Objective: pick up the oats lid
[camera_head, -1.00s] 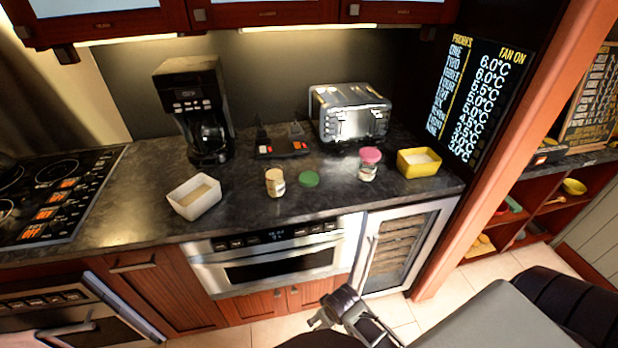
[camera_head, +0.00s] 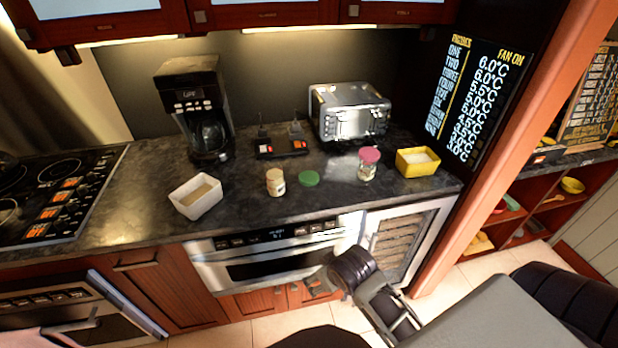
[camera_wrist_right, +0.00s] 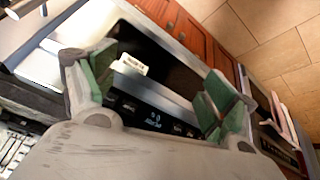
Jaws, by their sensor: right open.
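A round green lid (camera_head: 309,178) lies flat on the dark countertop, just right of a small jar with a beige lid (camera_head: 275,181). A second jar with a pink lid (camera_head: 368,163) stands further right. No readable label shows which lid is the oats lid. My right gripper (camera_head: 318,288) is low, in front of the counter and below the green lid in the picture, apart from all of these. In the right wrist view my right gripper (camera_wrist_right: 150,88) is open and empty, with green finger pads apart. My left gripper is not in view.
The steel microwave drawer (camera_head: 270,258) sits under the counter edge and fills much of the wrist view. A white tray (camera_head: 196,197) stands left of the jars and a yellow tray (camera_head: 418,163) right. A coffee maker (camera_head: 195,105) and toaster (camera_head: 349,112) stand behind.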

